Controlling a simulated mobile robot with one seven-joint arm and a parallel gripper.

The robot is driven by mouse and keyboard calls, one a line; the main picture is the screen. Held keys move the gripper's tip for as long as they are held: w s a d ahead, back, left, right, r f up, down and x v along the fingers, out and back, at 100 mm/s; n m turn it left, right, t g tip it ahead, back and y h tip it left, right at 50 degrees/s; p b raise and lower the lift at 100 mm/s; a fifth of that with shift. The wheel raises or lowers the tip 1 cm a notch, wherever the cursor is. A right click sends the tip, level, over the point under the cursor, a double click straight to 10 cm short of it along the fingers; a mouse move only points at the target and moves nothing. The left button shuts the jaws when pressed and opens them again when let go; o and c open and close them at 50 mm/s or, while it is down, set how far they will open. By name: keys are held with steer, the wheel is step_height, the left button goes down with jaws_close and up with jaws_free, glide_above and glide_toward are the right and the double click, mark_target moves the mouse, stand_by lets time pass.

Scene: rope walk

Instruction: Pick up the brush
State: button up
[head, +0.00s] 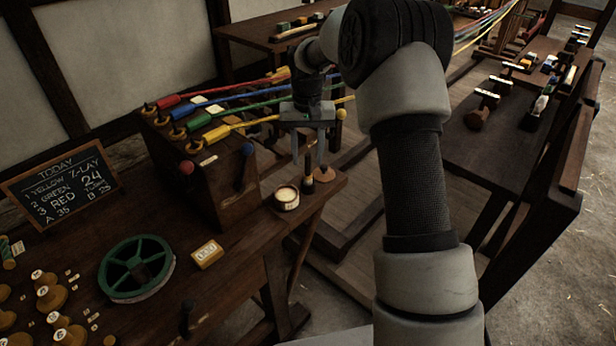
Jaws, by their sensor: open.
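What looks like the brush (308,184) is a small upright item with a dark lower end, at the right corner of the near bench beside a round cream-filled pot (286,198). My gripper (308,159) points down over that corner with its two fingers apart. The brush's upper part shows in line with the gap between the fingers. I cannot tell from this view whether they are level with it in depth or touching it. A small reddish-brown round object (325,174) sits just right of the brush, close to the right finger.
A wooden box (205,185) with red, blue, green and yellow strands stands left of my gripper. A green spoked reel (136,268), a yellow labelled block (207,254) and a chalkboard (62,185) are on the near bench. Another bench (475,150) stands right.

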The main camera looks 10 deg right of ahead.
mark_target(308, 174)
steer(key=shift+d+f+b, duration=0.1)
steer(key=shift+f+b, duration=0.25)
steer(key=shift+f, duration=2.65)
jaws_close()
step_height(308, 174, up, 10)
steer(key=shift+r+p, duration=0.1)
steer(key=shift+p, duration=0.55)
